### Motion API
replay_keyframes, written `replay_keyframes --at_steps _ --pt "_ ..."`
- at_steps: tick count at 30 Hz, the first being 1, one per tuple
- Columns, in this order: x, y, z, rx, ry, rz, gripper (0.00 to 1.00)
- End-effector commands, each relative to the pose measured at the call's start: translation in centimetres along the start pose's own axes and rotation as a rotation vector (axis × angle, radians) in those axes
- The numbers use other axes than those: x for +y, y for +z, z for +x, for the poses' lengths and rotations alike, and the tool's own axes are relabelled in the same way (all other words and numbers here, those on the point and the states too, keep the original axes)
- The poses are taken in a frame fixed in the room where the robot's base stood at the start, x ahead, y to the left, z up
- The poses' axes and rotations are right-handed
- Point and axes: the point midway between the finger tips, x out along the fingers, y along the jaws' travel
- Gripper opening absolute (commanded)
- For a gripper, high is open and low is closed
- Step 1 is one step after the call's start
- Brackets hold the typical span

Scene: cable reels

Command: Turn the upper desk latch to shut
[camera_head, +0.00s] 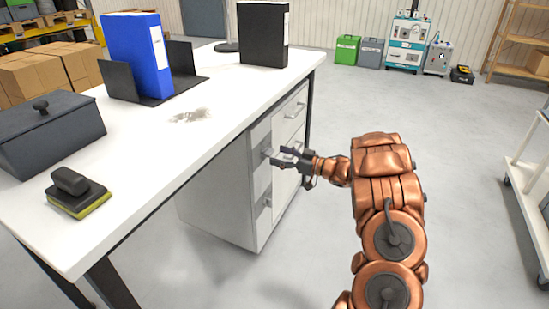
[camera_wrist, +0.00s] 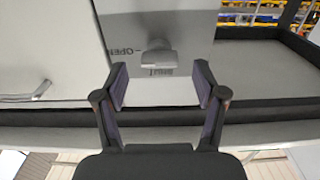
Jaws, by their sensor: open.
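The upper desk latch (camera_wrist: 160,59) is a small grey handle on a grey strip of the cabinet front, ahead of my fingertips in the wrist view. An upside-down OPEN label lies left of it; a second label just below it is too small to read surely. I cannot tell which setting the latch points to. My gripper (camera_wrist: 161,88) is open, its two dark fingers apart with nothing between them. In the head view my gripper (camera_head: 287,154) is at the cabinet's upper front and largely hides the upper latch. The lower latch (camera_head: 267,202) shows beneath.
The white desk (camera_head: 150,180) overhangs the drawer cabinet (camera_head: 225,195). Drawer handles (camera_head: 296,110) stick out right of the latch strip. On the desk are a blue binder (camera_head: 138,55), a black binder (camera_head: 264,33), a dark box (camera_head: 48,135) and an eraser (camera_head: 76,192).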

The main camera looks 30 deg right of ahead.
Motion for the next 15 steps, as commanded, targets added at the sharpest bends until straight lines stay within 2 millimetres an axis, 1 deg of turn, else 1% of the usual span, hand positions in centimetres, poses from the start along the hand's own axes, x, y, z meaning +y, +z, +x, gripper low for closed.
replay_keyframes --at_steps 1,3,6,15 --pt "0.0 0.2 0.7 0.0 -0.002 -0.001 0.7" --pt "-0.1 0.2 1.4 0.0 -0.002 0.0 0.7" --pt "0.0 0.1 2.0 0.0 0.0 0.0 0.7" --pt "0.1 0.0 2.3 -0.001 0.002 0.0 0.7"
